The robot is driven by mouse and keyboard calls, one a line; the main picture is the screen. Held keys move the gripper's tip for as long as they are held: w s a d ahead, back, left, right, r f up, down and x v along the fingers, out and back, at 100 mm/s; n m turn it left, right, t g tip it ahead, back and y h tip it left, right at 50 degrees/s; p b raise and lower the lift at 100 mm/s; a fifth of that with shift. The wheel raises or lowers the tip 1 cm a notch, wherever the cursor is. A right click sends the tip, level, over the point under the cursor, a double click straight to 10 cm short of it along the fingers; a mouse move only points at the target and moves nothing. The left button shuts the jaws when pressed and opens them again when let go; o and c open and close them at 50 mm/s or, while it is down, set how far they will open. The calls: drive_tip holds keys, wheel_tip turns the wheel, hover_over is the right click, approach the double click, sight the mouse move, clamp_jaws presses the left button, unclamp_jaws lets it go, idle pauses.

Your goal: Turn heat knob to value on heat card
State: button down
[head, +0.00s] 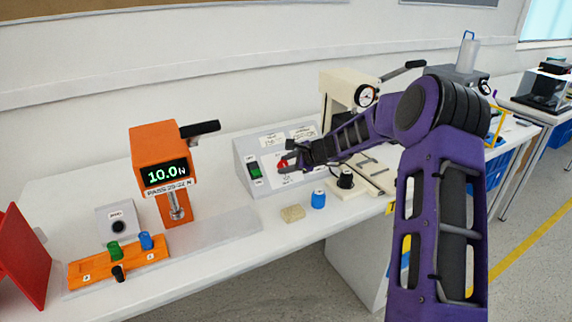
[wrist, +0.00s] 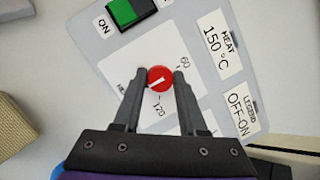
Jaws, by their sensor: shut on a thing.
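The heat knob (wrist: 160,78) is round and red with a white pointer line, on a grey panel (wrist: 92,42). My gripper (wrist: 160,76) is shut on the knob, one dark finger on each side. The heat card (wrist: 222,42) reads 150 °C. In the head view my gripper (head: 287,164) reaches the red knob on the sloped panel (head: 246,150).
A green switch (wrist: 128,12) marked ON sits beside the scale. A legend card (wrist: 240,108) reads OFF-ON. On the bench stand an orange force gauge (head: 160,150), a blue cylinder (head: 318,199), a tan block (head: 292,213) and a cream press (head: 340,92).

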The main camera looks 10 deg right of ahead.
drive_tip(key=c, duration=0.7)
unclamp_jaws()
drive_tip(key=shift+c, duration=0.2)
drive_tip(key=p+v, duration=0.1)
drive_tip(key=v, duration=1.6)
drive_tip(key=shift+r, duration=0.2)
drive_tip(key=shift+d, duration=0.1)
